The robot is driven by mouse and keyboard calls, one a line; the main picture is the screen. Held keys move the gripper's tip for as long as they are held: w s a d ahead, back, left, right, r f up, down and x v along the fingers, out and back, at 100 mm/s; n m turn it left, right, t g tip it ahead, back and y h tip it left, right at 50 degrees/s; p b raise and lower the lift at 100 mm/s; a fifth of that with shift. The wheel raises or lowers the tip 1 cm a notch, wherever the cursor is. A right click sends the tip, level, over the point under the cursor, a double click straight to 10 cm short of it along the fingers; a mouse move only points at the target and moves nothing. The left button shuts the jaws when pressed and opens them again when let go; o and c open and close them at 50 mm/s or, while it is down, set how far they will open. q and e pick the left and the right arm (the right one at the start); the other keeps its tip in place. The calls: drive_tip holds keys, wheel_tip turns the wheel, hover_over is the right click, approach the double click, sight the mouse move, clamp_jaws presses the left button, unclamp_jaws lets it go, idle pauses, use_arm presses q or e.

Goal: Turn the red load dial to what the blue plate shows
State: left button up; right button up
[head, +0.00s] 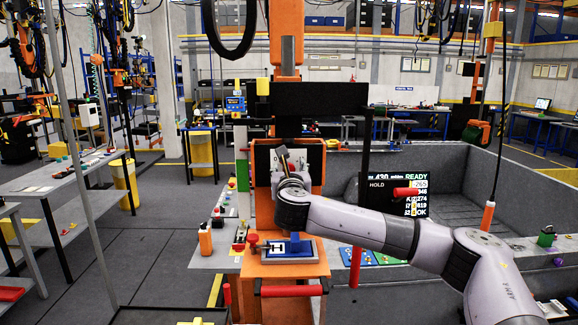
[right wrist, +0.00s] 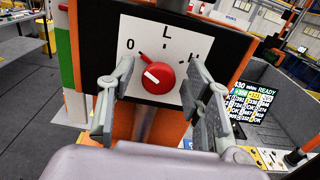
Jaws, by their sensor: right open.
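The red load dial (right wrist: 160,79) sits on a white panel (right wrist: 190,36) marked O, L and H from left to right. Its pointed tip is at the upper left, towards O. My right gripper (right wrist: 157,92) is open, with one finger on each side of the dial; I cannot tell whether they touch it. In the head view my right gripper (head: 290,165) is in front of the panel and hides the dial. The blue plate (head: 302,254) lies on the orange ledge below, with a white label that seems to read H. My left gripper is out of view.
A red mushroom-shaped knob (head: 253,240) stands left of the blue plate. A black screen (head: 420,190) reading READY and HOLD is at the right. A grey bench (head: 215,258) with small items stands at the left.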

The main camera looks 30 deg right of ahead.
clamp_jaws()
idle(0.7)
